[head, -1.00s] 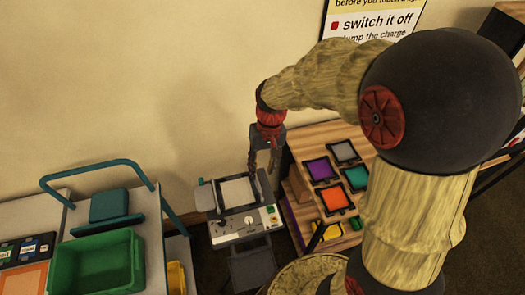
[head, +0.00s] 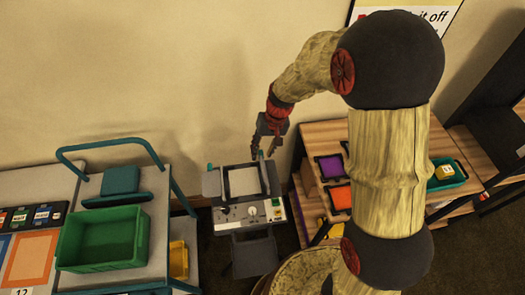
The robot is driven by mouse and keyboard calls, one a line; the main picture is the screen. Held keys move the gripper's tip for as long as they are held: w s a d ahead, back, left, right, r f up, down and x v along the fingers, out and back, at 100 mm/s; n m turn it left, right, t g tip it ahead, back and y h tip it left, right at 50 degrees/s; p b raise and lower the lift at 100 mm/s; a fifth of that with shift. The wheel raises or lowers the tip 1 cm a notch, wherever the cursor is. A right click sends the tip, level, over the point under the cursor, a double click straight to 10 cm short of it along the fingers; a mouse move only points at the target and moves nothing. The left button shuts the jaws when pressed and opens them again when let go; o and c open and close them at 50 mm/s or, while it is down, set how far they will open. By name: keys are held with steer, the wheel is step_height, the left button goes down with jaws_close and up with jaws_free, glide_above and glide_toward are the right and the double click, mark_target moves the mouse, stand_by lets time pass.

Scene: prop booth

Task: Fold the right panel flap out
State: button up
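The panel device (head: 252,212) is a small grey console with a pale square face (head: 244,181), knobs and a green button. A grey flap (head: 211,184) stands out at its left side. A narrow dark strip along the right edge of the face (head: 265,178) looks like the right flap, seen nearly edge-on; its exact angle is unclear. My gripper (head: 263,153) points down just above the upper right corner of the device. Its two fingers are apart with nothing visible between them. I cannot tell whether a fingertip touches the flap.
A cart on the left holds a green bin (head: 103,238) and a teal block (head: 120,180). A yellow bin (head: 178,260) sits lower beside it. A wooden shelf unit with purple (head: 330,166) and orange (head: 340,197) trays stands close on the right. The wall is behind.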

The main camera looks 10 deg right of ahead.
steer(key=shift+f, duration=0.15)
steer(key=shift+c, duration=0.8)
steer(key=shift+s, duration=0.1)
jaws_close()
